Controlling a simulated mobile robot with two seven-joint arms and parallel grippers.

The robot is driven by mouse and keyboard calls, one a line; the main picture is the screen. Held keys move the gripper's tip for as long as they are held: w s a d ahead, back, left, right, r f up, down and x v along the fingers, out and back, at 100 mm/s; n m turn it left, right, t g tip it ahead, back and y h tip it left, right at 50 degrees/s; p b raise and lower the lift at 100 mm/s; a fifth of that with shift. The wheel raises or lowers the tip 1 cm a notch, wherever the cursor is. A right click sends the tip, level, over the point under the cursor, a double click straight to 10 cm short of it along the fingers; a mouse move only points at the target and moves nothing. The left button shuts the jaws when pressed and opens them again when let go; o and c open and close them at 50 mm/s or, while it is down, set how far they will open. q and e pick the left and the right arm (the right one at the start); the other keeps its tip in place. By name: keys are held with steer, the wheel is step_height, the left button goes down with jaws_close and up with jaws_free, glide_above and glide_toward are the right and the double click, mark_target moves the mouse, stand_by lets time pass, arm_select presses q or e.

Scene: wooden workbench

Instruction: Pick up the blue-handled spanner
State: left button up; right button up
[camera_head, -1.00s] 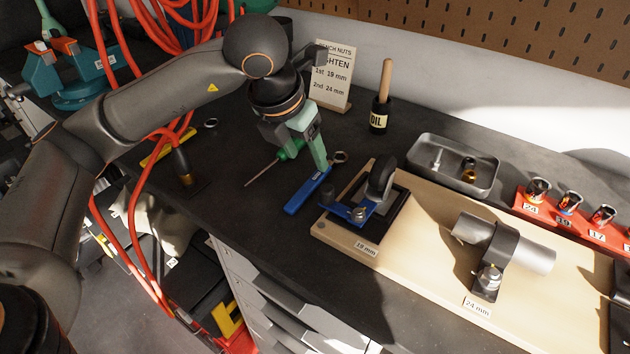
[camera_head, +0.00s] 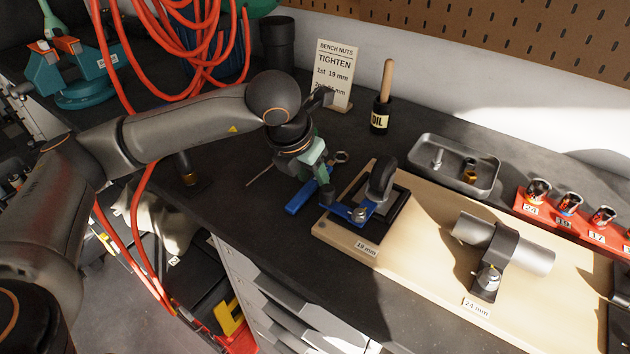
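The blue-handled spanner lies on the dark bench top left of the wooden board; its blue handle (camera_head: 298,202) shows in front of my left gripper, and its metal ring end (camera_head: 342,157) shows behind it. My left gripper (camera_head: 318,180), with green fingers, points down over the middle of the spanner and hides that part. I cannot tell whether the fingers are open or shut, or touch it. My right gripper is not in view.
A thin screwdriver shaft (camera_head: 260,175) lies to the left.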

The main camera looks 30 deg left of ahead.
arm_select(q)
jaws_close()
stand_by(1.1)
